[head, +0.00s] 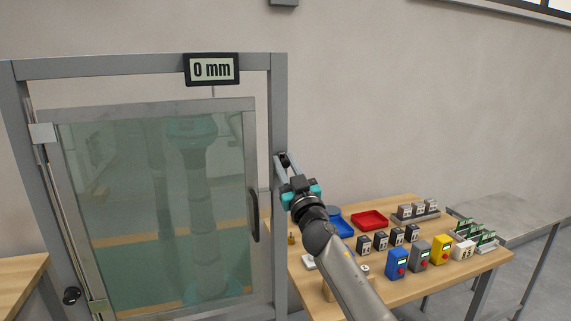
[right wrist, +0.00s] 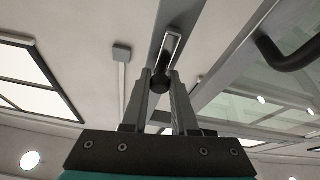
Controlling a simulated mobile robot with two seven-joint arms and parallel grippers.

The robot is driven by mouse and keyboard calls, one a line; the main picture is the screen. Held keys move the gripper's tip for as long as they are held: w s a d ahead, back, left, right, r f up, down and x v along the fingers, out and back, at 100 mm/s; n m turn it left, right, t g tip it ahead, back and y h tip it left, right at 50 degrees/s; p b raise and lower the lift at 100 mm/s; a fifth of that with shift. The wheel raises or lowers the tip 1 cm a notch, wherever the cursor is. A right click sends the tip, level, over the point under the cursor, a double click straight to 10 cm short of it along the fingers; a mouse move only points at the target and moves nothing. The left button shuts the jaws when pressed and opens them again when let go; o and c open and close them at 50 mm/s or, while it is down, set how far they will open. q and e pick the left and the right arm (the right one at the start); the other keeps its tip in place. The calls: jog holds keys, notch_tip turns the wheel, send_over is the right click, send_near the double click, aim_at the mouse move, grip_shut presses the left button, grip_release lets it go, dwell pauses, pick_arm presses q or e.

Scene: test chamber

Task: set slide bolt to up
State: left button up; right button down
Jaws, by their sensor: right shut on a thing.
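The slide bolt has a round black knob (right wrist: 160,83) at the lower end of a slotted metal bracket (right wrist: 173,45) on the grey door post (head: 279,110). In the wrist view the slot extends beyond the knob. My right gripper (head: 283,162) is shut on the knob, with one finger on each side of it; its fingers (right wrist: 161,92) fill the lower middle of the wrist view. In the head view the fingers hide most of the bolt. The glass door (head: 150,190) beside the post appears closed. My left gripper is not in view.
A display (head: 212,69) on the top frame reads 0 mm. A black door handle (head: 254,215) is left of the post, and it also shows in the wrist view (right wrist: 290,52). A wooden table (head: 380,280) at right holds trays and several small devices.

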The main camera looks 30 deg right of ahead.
jog(key=shift+r, duration=0.4)
jog(key=c, duration=1.2)
grip_release()
jog(key=o, duration=0.5)
jog(key=shift+f, duration=0.1)
jog(key=shift+s+f, duration=0.1)
jog(key=shift+f, duration=0.05)
jog(key=shift+s+a+f, duration=0.1)
jog(key=shift+s+f, duration=0.05)
jog(key=shift+s, duration=0.1)
jog(key=shift+b+v, duration=1.65)
jog(key=shift+v, duration=5.6)
